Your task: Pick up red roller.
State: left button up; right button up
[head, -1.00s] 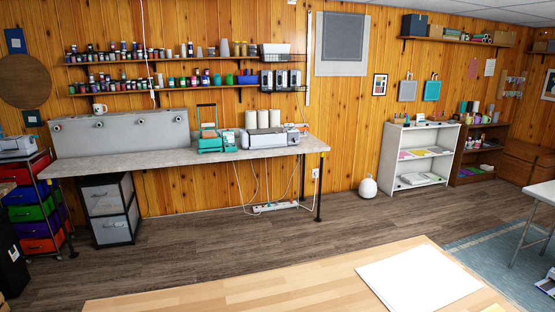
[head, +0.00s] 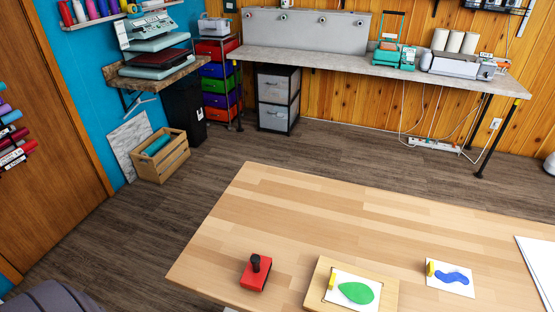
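Red rolls (head: 12,156) hang among several colored rolls on the brown door or panel at the left edge of the head view, partly cut off by the frame. Another red roll (head: 78,11) stands among colored rolls on a shelf at the top left. A red block with a black handle (head: 256,272) sits on the near wooden table; I cannot tell whether it is a roller. Neither of my grippers is in view.
The wooden table (head: 300,210) fills the lower right, with a green leaf print (head: 357,292) and a blue print (head: 451,278) on it. A wooden crate (head: 162,160) stands on the floor against the blue wall.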

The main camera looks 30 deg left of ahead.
aim_at(254, 278)
jog(key=u, duration=1.15)
jog(key=l+z, duration=0.15)
jog(key=z, duration=0.25)
jog(key=i+l+z, duration=0.1)
jog(key=z, duration=0.25)
jog(key=u, duration=0.95)
